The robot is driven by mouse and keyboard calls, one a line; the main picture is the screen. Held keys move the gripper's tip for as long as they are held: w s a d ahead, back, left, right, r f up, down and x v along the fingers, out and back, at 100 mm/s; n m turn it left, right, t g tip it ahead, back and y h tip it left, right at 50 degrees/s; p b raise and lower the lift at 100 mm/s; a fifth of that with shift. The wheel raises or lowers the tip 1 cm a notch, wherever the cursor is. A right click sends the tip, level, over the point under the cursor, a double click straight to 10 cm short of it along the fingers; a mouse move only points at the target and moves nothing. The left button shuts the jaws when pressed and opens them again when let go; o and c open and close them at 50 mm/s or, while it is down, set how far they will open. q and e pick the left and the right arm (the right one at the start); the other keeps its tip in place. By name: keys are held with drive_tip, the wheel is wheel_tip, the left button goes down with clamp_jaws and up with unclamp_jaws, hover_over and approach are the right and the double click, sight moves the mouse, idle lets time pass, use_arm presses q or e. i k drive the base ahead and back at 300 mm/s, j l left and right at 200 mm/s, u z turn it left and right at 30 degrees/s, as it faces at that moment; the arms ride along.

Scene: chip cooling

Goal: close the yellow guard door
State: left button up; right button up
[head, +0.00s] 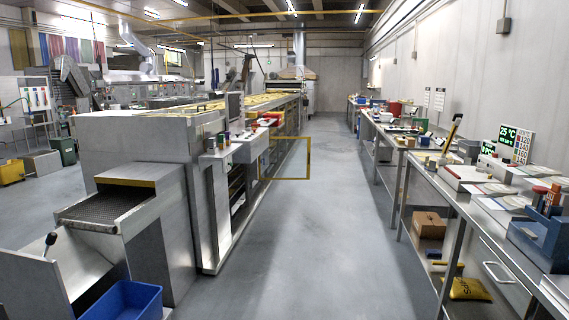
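The yellow guard door (309,158) is a thin rectangular yellow frame in the head view, a little left of the middle. It stands open, sticking out from the aisle side of the long steel machine (150,135) into the walkway. I can see the machine side and floor through its frame. Its hinge edge by the machine is hard to make out. Neither of my grippers is in view.
Wide grey floor (290,250) lies clear between the machine and the steel workbenches (395,150) on the right. A steel side shelf (222,153) with small jars juts from the machine before the door. A blue bin (125,302) stands at the lower left.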

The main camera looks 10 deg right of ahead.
sight(308, 139)
drive_tip(key=i+l+z, duration=0.2)
drive_tip(key=i, duration=0.2)
drive_tip(key=i+z, duration=0.2)
drive_tip(key=i, duration=0.25)
drive_tip(key=i+z, duration=0.15)
drive_tip(key=i, duration=3.5)
